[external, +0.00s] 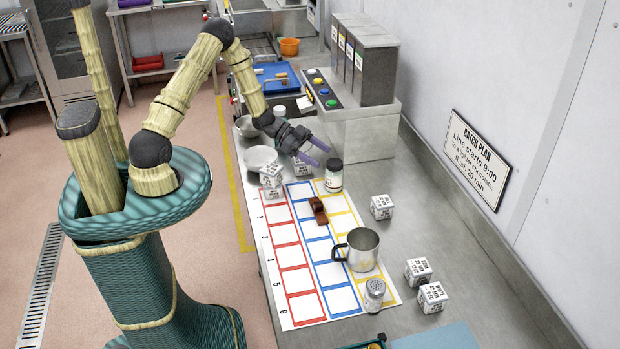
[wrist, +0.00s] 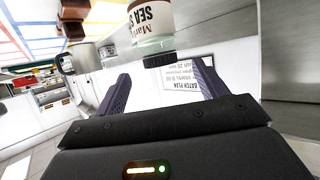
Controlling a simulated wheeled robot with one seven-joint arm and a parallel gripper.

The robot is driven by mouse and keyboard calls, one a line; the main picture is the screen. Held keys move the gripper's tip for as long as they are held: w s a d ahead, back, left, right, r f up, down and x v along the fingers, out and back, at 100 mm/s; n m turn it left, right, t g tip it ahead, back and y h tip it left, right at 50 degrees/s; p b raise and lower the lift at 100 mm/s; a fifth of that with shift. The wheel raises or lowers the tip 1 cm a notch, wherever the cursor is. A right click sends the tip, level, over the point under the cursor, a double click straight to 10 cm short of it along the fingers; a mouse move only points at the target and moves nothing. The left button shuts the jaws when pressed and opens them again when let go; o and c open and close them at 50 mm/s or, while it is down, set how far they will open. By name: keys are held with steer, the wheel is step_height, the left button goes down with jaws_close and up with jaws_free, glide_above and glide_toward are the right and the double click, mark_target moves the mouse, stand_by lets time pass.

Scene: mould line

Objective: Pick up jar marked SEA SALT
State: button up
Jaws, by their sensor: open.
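The jar marked SEA SALT (wrist: 152,28) shows upside down in the wrist view, just beyond and between my open fingers. Its label reads "SEA S" with the rest cut off, and its dark lid (wrist: 158,60) points down in that picture. In the external view the jar (external: 334,178) stands upright with a black lid near the far end of the coloured grid sheet. My gripper (external: 314,152) is open and empty, its purple fingers just left of the jar and near lid height. The fingers also show in the wrist view (wrist: 162,92). Contact is not visible.
A metal mug (external: 362,250) and a shaker (external: 374,294) stand on the grid sheet (external: 301,282). A brown piece (external: 318,211) lies nearer the jar. Printed cubes sit around, one right of the jar (external: 382,207). The wall bounds the right.

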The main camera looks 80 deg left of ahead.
mark_target(332, 161)
steer(key=shift+w+d+f, duration=0.3)
steer(key=shift+w+d, duration=0.1)
steer(key=shift+w, duration=0.15)
steer(key=shift+d, duration=0.1)
steer(key=shift+w+d+p, duration=0.2)
steer(key=shift+w+p, duration=0.1)
steer(key=shift+p, duration=0.1)
steer(key=p+x, duration=0.1)
steer(key=x, duration=0.2)
steer(key=shift+w+d+p, duration=0.2)
steer(key=shift+p, duration=0.15)
steer(key=shift+w+d+f, duration=0.2)
steer(key=shift+w+f, duration=0.05)
steer(key=shift+w, duration=0.1)
steer(key=c, duration=1.2)
